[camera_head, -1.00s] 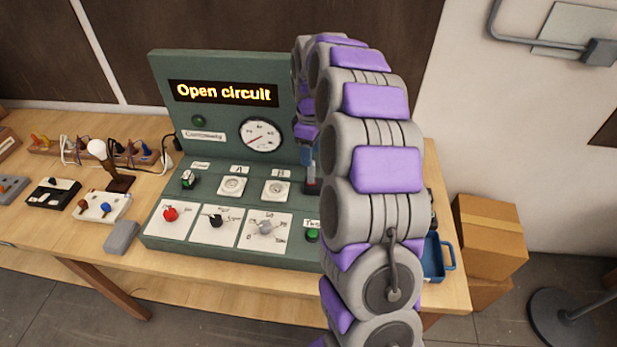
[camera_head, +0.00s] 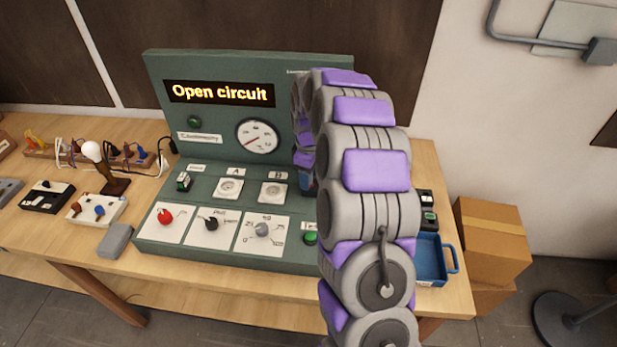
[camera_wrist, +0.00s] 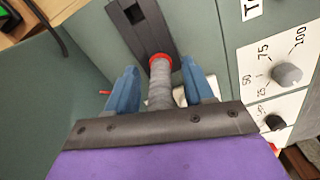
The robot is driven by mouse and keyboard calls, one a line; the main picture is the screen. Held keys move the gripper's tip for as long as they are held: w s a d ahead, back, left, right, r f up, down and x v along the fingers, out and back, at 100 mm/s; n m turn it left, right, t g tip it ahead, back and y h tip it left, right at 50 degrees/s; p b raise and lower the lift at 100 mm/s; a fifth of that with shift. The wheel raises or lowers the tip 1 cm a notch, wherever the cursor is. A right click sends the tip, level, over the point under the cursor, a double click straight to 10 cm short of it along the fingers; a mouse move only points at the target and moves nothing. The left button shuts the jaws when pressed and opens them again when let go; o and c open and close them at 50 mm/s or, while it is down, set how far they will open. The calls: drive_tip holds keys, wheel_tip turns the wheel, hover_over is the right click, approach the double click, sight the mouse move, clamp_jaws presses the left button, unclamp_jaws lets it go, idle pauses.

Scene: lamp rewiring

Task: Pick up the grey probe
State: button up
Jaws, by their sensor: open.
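The grey probe (camera_wrist: 160,88) shows in the wrist view as a ribbed grey handle with a red ring at its far end. It lies between the two blue fingers of my gripper (camera_wrist: 159,68), which are open with a small gap on each side of it. Its near end is hidden behind my gripper's dark front plate. A black holder (camera_wrist: 146,35) with a square hole is just beyond the red ring. In the head view my arm hides the probe and nearly all of the gripper.
The green test panel (camera_head: 210,145) reads "Open circuit" and has dials, knobs and sockets. A blue tray (camera_head: 432,280) is right of my arm. A lamp (camera_head: 93,152), a grey box (camera_head: 116,240) and switch boards are on the left. A cardboard box (camera_head: 490,240) stands beside the table.

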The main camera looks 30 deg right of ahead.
clamp_jaws()
idle(0.3)
drive_tip(key=shift+r, duration=0.15)
